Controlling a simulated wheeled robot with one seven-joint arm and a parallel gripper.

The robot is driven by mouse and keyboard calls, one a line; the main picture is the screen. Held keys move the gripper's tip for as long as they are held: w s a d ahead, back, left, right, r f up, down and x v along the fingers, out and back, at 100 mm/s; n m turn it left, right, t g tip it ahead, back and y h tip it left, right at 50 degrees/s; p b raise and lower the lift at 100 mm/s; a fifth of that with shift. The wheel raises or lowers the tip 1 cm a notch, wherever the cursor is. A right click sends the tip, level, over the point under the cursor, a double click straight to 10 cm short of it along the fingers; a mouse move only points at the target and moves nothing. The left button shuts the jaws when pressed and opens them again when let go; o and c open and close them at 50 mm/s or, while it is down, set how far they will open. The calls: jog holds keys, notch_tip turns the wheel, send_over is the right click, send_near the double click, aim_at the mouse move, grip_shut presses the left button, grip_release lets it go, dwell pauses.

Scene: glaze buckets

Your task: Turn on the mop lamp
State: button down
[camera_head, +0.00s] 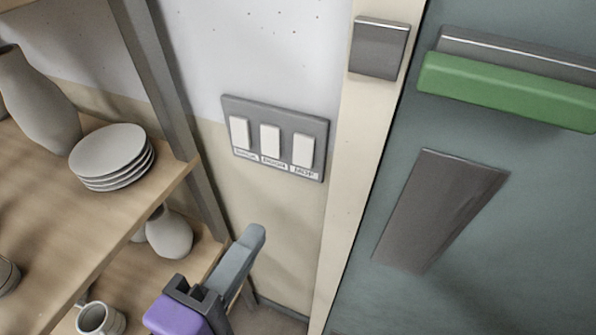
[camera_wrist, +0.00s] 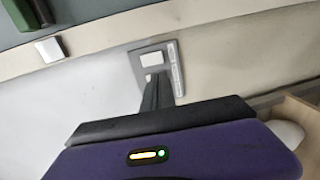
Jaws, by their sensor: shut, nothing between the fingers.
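A grey switch panel (camera_head: 275,137) on the wall holds three white rocker switches in a row. Small labels sit under them; the one under the right switch (camera_head: 303,151) looks like "MOP", though the print is blurred. The middle switch (camera_head: 270,140) and left switch (camera_head: 239,132) stand beside it. My gripper (camera_head: 253,236) is shut and empty, below the panel and apart from it in the head view. In the wrist view the panel (camera_wrist: 138,60) is ahead of my shut fingers (camera_wrist: 152,82). They hide part of it; the switch nearest the door (camera_wrist: 152,60) shows clear.
A wooden shelf (camera_head: 181,171) with stacked plates (camera_head: 110,152), vases and a mug (camera_head: 97,318) stands at the left, close to my gripper. At the right are a cream door frame (camera_head: 350,150) and a blue-grey door (camera_head: 480,250) with a green bar (camera_head: 505,90).

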aim_at(302, 164)
jog(key=shift+w, duration=0.1)
jog(key=p+x, duration=0.2)
jog(key=x, duration=1.1)
jog(key=shift+p, duration=0.35)
jog(key=shift+w+d+f, duration=0.1)
jog(key=shift+w+d, duration=0.05)
jog(key=shift+w, duration=0.3)
jog(key=shift+w+d+f+b, duration=0.2)
jog(key=shift+f+b, duration=0.15)
jog(key=shift+b, duration=0.25)
jog(key=shift+a+r, duration=0.1)
jog(key=shift+r, duration=0.2)
jog(key=shift+p, duration=0.3)
